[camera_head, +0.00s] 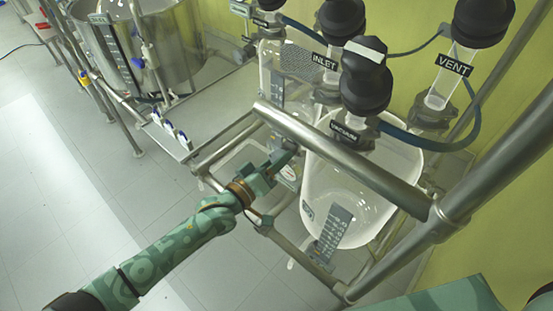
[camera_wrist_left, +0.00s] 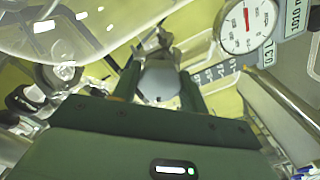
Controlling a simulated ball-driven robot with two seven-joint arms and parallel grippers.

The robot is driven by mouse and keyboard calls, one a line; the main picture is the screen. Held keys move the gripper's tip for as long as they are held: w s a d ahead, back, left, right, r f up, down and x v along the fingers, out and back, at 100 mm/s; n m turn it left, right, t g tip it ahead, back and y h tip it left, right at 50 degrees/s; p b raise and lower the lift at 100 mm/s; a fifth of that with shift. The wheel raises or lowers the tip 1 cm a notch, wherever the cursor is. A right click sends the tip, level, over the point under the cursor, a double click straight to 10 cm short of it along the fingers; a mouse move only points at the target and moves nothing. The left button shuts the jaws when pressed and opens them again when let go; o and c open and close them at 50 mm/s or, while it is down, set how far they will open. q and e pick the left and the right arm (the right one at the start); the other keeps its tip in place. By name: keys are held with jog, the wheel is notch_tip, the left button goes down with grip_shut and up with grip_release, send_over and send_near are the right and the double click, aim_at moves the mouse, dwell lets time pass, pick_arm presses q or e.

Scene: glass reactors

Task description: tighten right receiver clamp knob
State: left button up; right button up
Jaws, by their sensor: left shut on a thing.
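The right receiver (camera_head: 385,165) is a large clear glass vessel with black-capped necks in the head view. Its curved glass probably fills the top left of the left wrist view. My left gripper (camera_head: 290,157) reaches in beside the vessel's left side, under the steel rail. In the left wrist view my left gripper (camera_wrist_left: 160,92) has its two green fingers around a grey knob (camera_wrist_left: 158,82), with metal clamp parts just beyond it. The fingers are shut on this knob. In the head view the knob is hidden or too small to make out. My right gripper is not in view.
A thick steel rail (camera_head: 340,155) crosses in front of the receiver, above my left gripper. A second glass vessel (camera_head: 285,75) stands behind. A steel tank (camera_head: 150,45) stands at the upper left. A round gauge (camera_wrist_left: 247,25) is close by. Open floor (camera_head: 60,190) lies at left.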

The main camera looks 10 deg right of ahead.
pick_arm(q)
jog(key=m, duration=0.4)
jog(key=shift+f+m, duration=0.15)
jog(key=shift+m, duration=0.15)
jog(key=m, duration=0.3)
jog(key=shift+m+p, duration=0.4)
jog(key=m, duration=0.3)
jog(key=shift+a+m, duration=0.1)
jog(key=shift+m, duration=0.2)
jog(key=m, duration=0.3)
jog(key=shift+m, duration=0.3)
jog(key=m+b, duration=0.1)
jog(key=m, duration=0.5)
jog(key=shift+w, duration=0.1)
jog(key=m+b, duration=0.1)
jog(key=m, duration=0.5)
jog(key=shift+a+m, duration=0.1)
jog(key=shift+m, duration=0.2)
